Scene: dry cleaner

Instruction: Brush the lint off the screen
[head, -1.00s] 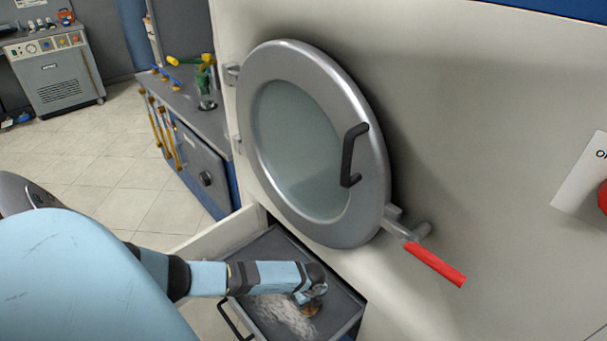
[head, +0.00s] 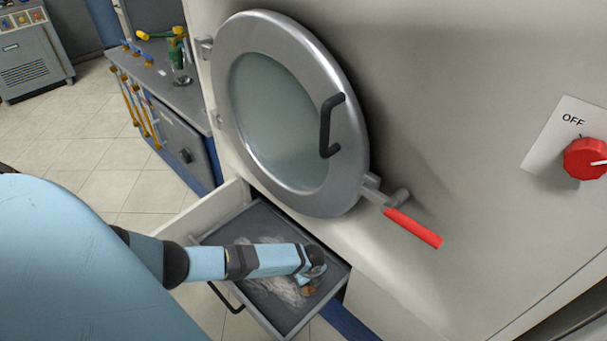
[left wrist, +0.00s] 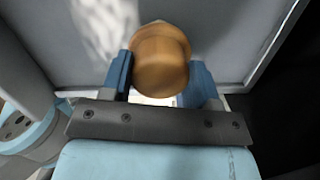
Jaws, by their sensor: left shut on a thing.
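The screen (head: 262,217) is a dark grey panel in the pulled-out drawer below the round door. Pale, fuzzy lint (head: 277,287) lies over its middle, partly hidden by my left arm. It also shows as a whitish patch (left wrist: 103,25) at the top of the left wrist view. My left gripper (head: 312,283) is over the screen's right part, shut on a brush (head: 308,291) with a round wooden handle (left wrist: 160,62) between its blue fingers. The brush's lower end is hidden, so I cannot tell whether it touches the screen. My right gripper is not in view.
The round metal door (head: 348,130) with a black handle (head: 326,125) is shut above the drawer. A red lever (head: 413,229) sticks out at its lower right. A red knob (head: 585,158) is marked OFF. A bench (head: 185,100) with tools stands behind; floor is clear at left.

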